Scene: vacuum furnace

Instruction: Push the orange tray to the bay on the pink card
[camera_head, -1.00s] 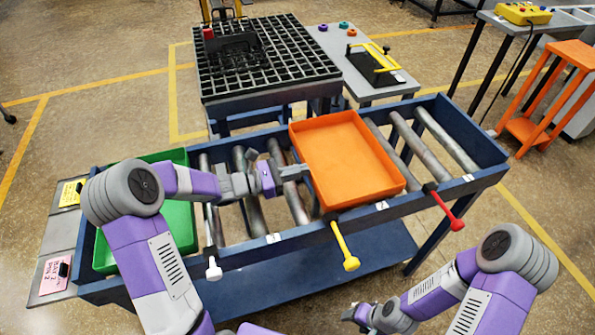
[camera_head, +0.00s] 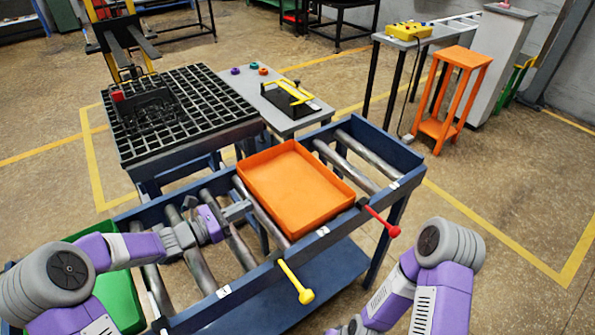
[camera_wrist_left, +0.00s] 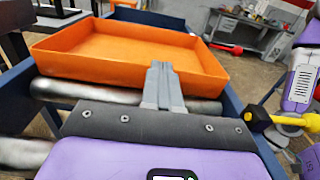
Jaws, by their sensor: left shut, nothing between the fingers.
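The orange tray (camera_head: 297,188) lies on the rollers in the right part of the blue roller table (camera_head: 330,235), empty and flat. It also fills the upper part of the left wrist view (camera_wrist_left: 125,55). My left gripper (camera_head: 248,208) is shut and empty, its fingertips at the tray's left wall. In the left wrist view the closed fingers (camera_wrist_left: 162,82) reach up to that wall; whether they touch it I cannot tell. My right gripper (camera_head: 352,328) is at the bottom edge, partly cut off, its jaws unclear.
A yellow lever (camera_head: 296,283) and a red lever (camera_head: 382,222) stick out from the table's front rail. A green tray (camera_head: 115,295) lies at the left end, partly behind my left arm. Bare rollers (camera_head: 345,160) lie right of the orange tray. A black grid table (camera_head: 180,115) stands behind.

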